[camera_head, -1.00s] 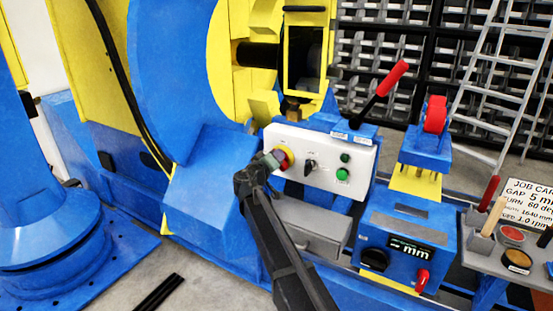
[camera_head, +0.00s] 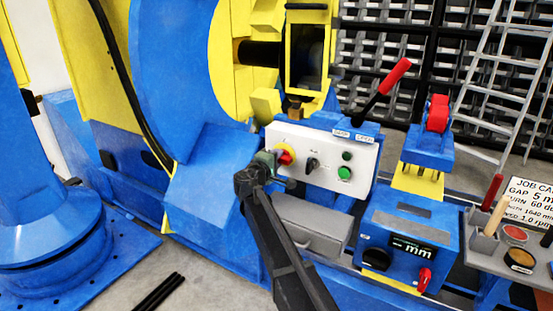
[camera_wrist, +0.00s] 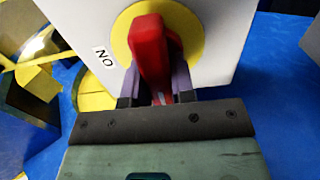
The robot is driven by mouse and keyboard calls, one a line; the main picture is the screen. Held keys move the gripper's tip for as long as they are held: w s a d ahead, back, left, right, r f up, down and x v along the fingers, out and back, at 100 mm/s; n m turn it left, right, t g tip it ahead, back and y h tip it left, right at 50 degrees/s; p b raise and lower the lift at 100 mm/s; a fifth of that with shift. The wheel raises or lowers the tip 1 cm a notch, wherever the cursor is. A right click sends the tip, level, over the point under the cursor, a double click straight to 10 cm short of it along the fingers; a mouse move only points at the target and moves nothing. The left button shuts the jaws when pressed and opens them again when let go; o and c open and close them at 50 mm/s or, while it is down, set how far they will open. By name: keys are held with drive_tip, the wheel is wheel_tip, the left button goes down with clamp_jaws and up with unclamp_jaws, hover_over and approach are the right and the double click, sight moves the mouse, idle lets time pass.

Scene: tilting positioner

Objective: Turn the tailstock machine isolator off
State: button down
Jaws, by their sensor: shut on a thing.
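The isolator is a red handle (camera_wrist: 150,50) on a yellow round plate (camera_wrist: 190,38), mounted at the left of a white control panel (camera_head: 327,172). In the wrist view an "ON" label (camera_wrist: 104,56) shows left of the plate. My gripper (camera_wrist: 157,84) is shut on the red handle, with a finger on each side of it. In the head view my gripper (camera_head: 277,158) reaches the red handle (camera_head: 286,156) from the left. The fingertips are partly hidden behind the handle in the wrist view.
The same panel carries a black selector (camera_head: 312,163) and green buttons (camera_head: 344,173). A grey drawer box (camera_head: 312,225) sits below. A red-handled lever (camera_head: 397,75) rises behind the panel. A blue unit with a display (camera_head: 410,243) stands to the right.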

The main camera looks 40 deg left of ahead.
idle(0.3)
drive_tip(key=c, duration=1)
unclamp_jaws()
drive_tip(key=shift+o, duration=0.2)
drive_tip(key=shift+s, duration=0.15)
drive_tip(key=s+d, duration=0.2)
drive_tip(key=s, duration=0.8)
drive_tip(key=shift+s, duration=0.25)
